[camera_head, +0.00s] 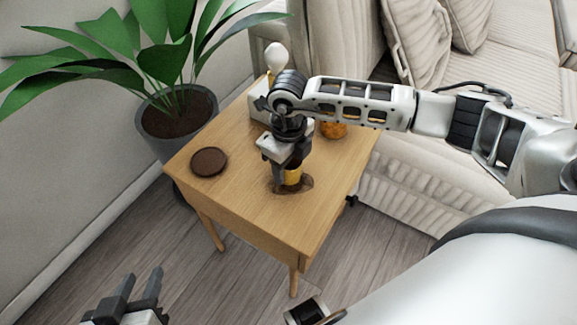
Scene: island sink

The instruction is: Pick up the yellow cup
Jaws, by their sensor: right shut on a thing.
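The yellow cup (293,176) is at the front middle of the small wooden table (240,213), over a dark brown patch or coaster (305,184). My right gripper (287,180) reaches down from above and is shut on the cup. The gripper hides much of the cup, and I cannot tell whether the cup touches the surface under it. My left gripper (134,292) is low at the bottom left, over the floor and away from the table. Its two fingers are apart with nothing between them.
A dark round coaster (209,161) lies on the table's left side. An orange round object (333,130) and a white object (256,107) stand at the back, partly behind my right arm. A potted plant (176,118) is at the left; a beige sofa (400,185) is at the right.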

